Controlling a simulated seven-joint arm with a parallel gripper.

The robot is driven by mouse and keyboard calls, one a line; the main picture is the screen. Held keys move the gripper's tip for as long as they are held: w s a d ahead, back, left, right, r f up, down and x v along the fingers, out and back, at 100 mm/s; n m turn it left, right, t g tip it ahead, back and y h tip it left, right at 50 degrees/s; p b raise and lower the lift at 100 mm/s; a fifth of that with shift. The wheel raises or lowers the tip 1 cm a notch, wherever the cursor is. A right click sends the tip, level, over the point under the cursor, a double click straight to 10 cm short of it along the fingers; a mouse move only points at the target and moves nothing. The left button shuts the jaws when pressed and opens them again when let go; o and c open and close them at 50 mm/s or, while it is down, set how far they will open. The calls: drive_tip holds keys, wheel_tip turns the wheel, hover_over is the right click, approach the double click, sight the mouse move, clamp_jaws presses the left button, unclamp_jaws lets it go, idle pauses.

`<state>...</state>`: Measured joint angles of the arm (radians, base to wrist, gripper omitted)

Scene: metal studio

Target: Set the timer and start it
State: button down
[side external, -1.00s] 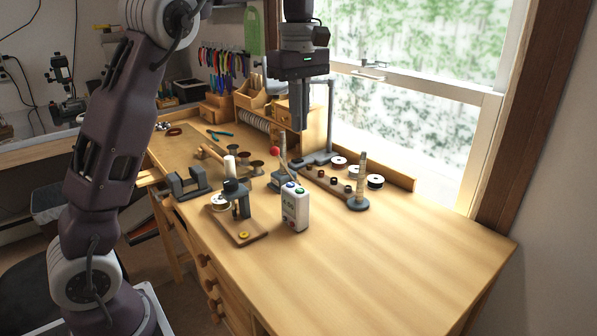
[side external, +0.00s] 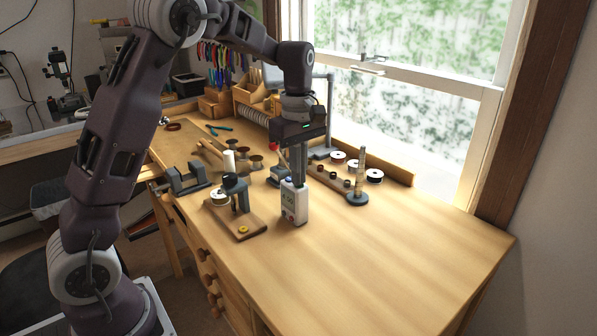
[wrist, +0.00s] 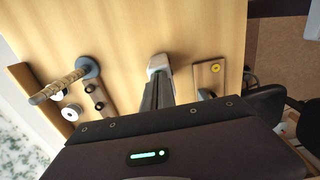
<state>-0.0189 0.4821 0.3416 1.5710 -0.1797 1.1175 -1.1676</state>
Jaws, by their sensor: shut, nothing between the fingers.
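The timer (side external: 294,206) is a small white upright box with a greenish display on its front. It stands on the bench beside the small wooden-based press. My gripper (side external: 299,185) is shut and empty, pointing straight down, with its fingertips at the timer's top. The fingers hide part of the top, so I cannot tell whether they touch it or press a button. In the wrist view the timer (wrist: 158,62) shows just beyond the tips of my gripper (wrist: 157,78).
The press (side external: 238,200) on its wooden base stands close on the left. A grey vise-like block (side external: 187,180) sits at the left edge. The front right of the bench (side external: 400,240) is clear.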

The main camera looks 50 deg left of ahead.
drive_tip(key=shift+f, duration=0.1)
drive_tip(key=shift+s+f, duration=0.15)
drive_tip(key=shift+f, duration=0.7)
wheel_tip(320, 180, up, 15)
drive_tip(key=shift+w+r, duration=0.15)
drive_tip(key=shift+w, duration=0.05)
idle(0.4)
